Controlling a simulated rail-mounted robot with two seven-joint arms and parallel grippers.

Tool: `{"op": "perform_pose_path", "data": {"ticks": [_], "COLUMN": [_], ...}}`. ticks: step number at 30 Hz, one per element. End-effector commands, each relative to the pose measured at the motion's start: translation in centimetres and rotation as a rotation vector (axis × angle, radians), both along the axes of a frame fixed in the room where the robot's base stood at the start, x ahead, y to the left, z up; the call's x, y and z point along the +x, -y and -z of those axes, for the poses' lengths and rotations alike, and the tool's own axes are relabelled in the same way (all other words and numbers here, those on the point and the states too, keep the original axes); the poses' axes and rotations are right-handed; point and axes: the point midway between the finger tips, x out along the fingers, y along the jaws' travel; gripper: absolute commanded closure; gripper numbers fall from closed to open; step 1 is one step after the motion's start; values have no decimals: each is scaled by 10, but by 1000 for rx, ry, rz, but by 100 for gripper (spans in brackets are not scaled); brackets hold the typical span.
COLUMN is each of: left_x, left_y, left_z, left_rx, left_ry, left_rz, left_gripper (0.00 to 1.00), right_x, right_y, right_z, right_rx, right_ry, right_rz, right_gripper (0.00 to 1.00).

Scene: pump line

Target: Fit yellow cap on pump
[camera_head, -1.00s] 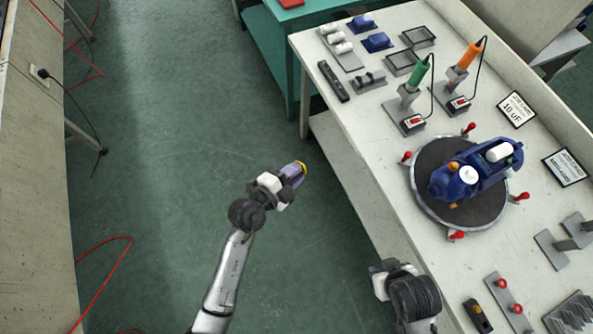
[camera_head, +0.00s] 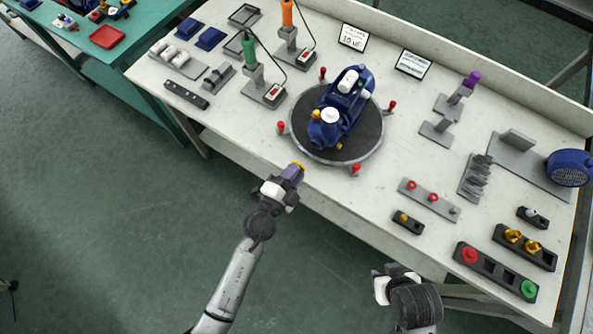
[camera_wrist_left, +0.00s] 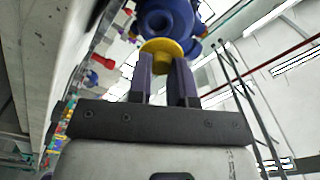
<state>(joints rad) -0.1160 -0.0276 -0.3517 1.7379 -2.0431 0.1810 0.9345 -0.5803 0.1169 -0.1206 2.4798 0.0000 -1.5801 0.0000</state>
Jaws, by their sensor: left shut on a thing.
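The yellow cap (camera_head: 299,166) is at the tips of my left gripper (camera_head: 292,173). In the left wrist view, the yellow cap (camera_wrist_left: 161,47) is held by the two purple-grey fingers (camera_wrist_left: 163,85), with a blue round part of the pump (camera_wrist_left: 166,18) behind it. The blue pump (camera_head: 345,104), with white parts and a small yellow spot, lies on the dark round turntable (camera_head: 364,138). My left gripper is at the bench's front edge, apart from the pump in the head view. My right gripper (camera_head: 378,287) is low in front of the bench; its fingers are unclear.
Red-knobbed handles (camera_head: 356,169) ring the turntable. Green (camera_head: 248,48) and orange (camera_head: 287,14) screwdrivers stand behind left. A black holder (camera_head: 407,222) with a yellow piece and a grey plate with red rings (camera_head: 430,198) lie to the right. Bench front left of the turntable is clear.

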Motion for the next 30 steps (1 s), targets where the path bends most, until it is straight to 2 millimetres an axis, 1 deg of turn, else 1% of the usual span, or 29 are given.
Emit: {"op": "perform_pose_path", "data": {"ticks": [7,22,30], "left_x": [8,44,54], "left_y": [4,24,30], "left_z": [1,1,0], "left_rx": [-4,-4,-3], "left_ry": [4,3,3], "left_rz": [-7,-6,-6], "left_gripper": [100,100,100], "right_x": [0,0,0], "right_y": [2,2,0], "right_z": [3,15,12], "right_rx": [-7,-6,0], "right_ry": [1,1,1], "right_rz": [-4,-2,1], "right_gripper": [57,57,57]}}
